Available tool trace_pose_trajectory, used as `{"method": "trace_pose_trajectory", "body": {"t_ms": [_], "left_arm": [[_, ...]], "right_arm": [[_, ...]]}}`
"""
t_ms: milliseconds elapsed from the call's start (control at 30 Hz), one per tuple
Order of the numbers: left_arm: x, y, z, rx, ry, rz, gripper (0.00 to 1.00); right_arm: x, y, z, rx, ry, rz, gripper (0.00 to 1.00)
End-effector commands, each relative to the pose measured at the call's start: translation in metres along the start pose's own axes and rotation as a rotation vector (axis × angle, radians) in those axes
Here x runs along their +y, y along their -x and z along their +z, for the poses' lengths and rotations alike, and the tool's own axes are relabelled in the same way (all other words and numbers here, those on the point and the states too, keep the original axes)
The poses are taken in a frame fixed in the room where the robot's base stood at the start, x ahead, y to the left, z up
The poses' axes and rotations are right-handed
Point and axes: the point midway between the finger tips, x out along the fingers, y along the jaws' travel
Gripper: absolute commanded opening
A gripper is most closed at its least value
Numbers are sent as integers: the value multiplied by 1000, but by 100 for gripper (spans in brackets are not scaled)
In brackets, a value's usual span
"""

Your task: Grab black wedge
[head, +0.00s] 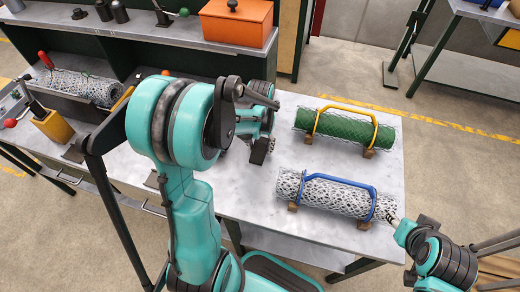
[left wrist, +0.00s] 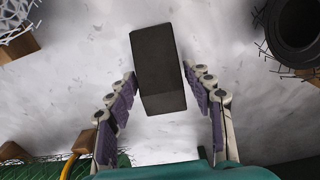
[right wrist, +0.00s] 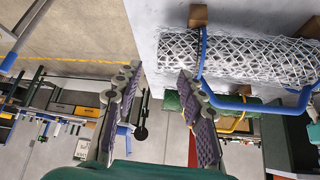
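The black wedge (left wrist: 158,70) is a dark block on the grey tabletop in the left wrist view. Its near end lies between the two fingers of my left gripper (left wrist: 159,80), with the fingertips close along its sides; I cannot tell whether they touch. The fingers are spread. In the head view the wedge (head: 258,152) shows partly below my left gripper (head: 266,138). My right gripper (head: 394,220) is at the table's right edge, near the blue-handled mesh roll. It is open and empty in the right wrist view (right wrist: 162,85).
A green mesh roll (head: 345,128) with a yellow handle and a grey mesh roll (head: 325,196) with a blue handle rest on wooden blocks to the right. An orange box (head: 238,24) stands on the rear shelf. Bare tabletop (head: 290,110) lies between.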

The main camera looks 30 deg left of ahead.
Motion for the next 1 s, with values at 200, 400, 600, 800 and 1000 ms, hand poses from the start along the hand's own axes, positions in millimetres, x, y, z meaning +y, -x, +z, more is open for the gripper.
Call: {"method": "trace_pose_trajectory", "body": {"t_ms": [200, 400, 600, 800, 1000], "left_arm": [[0, 0, 0, 0, 0, 0, 6], [0, 0, 0, 0, 0, 0, 6], [0, 11, 0, 0, 0, 0, 6], [0, 42, 0, 0, 0, 0, 6], [-3, 64, 34, 0, 1, 0, 6]], "right_arm": [[0, 0, 0, 0, 0, 0, 40], [0, 0, 0, 0, 0, 0, 40], [0, 5, -4, 0, 0, 0, 40], [0, 18, -13, 0, 0, 0, 40], [0, 28, -20, 0, 0, 0, 40]]}}
